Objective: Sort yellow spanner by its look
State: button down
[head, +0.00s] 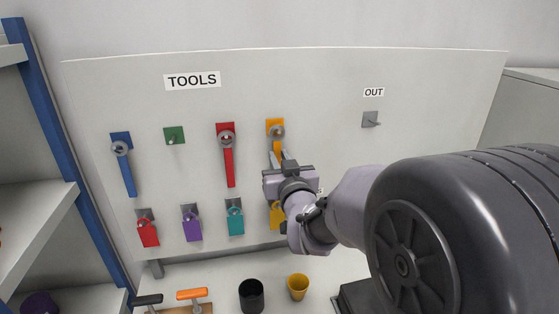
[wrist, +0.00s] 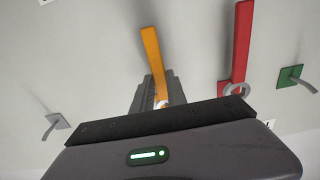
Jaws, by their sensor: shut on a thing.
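The yellow spanner (head: 277,147) hangs handle-down on the tool board, with its grey ring at the peg on the yellow plate (head: 275,122). My gripper (head: 282,158) is shut on the spanner's handle below the ring and hides its lower part in the head view. In the wrist view, the yellow handle (wrist: 152,52) runs out past my gripper's fingers (wrist: 156,92), and part of the ring shows near the finger bases. I cannot tell whether the ring still rests on the peg. The green plate (head: 174,135) under TOOLS has a bare peg. The OUT peg (head: 371,119) is also bare.
A blue spanner (head: 127,170) and a red spanner (head: 227,158) hang to the left. Red, purple, teal and yellow padlock-like items (head: 235,218) hang in a lower row. Black and yellow cups (head: 298,286) stand below. The board (head: 330,90) is clear between the yellow plate and OUT.

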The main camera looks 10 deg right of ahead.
jog(key=c, duration=1.3)
grip_release()
jog(key=shift+o, duration=0.2)
jog(key=s+b, duration=0.9)
jog(key=s, duration=0.8)
jog(key=s+a+f+m+g+y, duration=0.1)
jog(key=s+a+f+m+g, duration=0.1)
jog(key=s+f+g, duration=0.4)
jog(key=s+a+f+m+g+y, duration=0.1)
jog(key=s+a+f+m+g, duration=0.1)
jog(key=s+f+g, duration=0.4)
jog(key=s+f, duration=0.5)
jog(key=s, duration=0.1)
jog(key=shift+s+f, duration=0.15)
jog(key=shift+s, duration=0.25)
